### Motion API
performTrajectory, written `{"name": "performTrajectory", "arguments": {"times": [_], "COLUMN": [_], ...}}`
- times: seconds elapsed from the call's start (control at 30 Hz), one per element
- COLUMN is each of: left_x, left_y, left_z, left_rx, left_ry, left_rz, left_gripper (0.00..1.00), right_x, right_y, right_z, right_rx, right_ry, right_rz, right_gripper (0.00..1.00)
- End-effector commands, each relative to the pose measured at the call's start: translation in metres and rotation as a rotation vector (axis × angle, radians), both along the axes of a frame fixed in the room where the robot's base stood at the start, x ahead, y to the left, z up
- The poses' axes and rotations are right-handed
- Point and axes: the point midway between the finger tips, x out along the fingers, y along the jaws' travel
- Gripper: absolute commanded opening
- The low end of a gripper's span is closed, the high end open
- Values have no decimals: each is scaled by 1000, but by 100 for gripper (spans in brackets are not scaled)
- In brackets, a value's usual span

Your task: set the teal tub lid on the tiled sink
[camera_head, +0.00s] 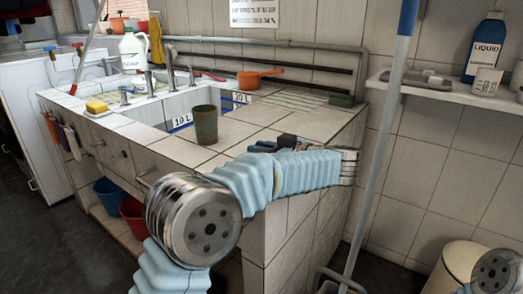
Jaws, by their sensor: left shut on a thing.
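My left arm comes up from the bottom and reaches over the front right part of the tiled sink (240,131). The dark end of my left gripper (284,142) shows just above the sleeve, over the counter's right front part. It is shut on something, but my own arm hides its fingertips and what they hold. I cannot make out a teal tub lid anywhere in this view. Only a joint and a bit of sleeve of my right arm show at the bottom right corner; its gripper is out of view.
A dark green cup (206,126) stands on the counter beside the basin. An orange pan (250,80) and a green block (341,100) lie farther back. A yellow sponge (96,106) sits at left. A blue-topped pole (386,130) rises right of the counter.

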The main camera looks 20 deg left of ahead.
Motion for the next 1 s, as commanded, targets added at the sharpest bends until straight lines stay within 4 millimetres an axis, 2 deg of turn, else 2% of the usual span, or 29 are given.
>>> {"name": "performTrajectory", "arguments": {"times": [0.2,0.23,0.37,0.73,0.87,1.0], "left_x": [0,0,0,-1,-9,-21], "left_y": [0,0,0,-2,-22,-53], "left_z": [-3,-3,-3,2,5,10], "left_rx": [0,0,0,0,0,-1], "left_ry": [0,-1,-1,-1,-2,-1], "left_rz": [0,0,0,-1,-4,-4], "left_gripper": [0,26,46,47,47,47], "right_x": [0,0,0,0,0,0], "right_y": [0,0,0,0,0,0], "right_z": [0,0,0,0,0,1], "right_rx": [0,0,0,0,0,0], "right_ry": [0,0,0,0,0,0], "right_rz": [0,0,0,0,0,0], "right_gripper": [100,100,100,100,100,100]}}
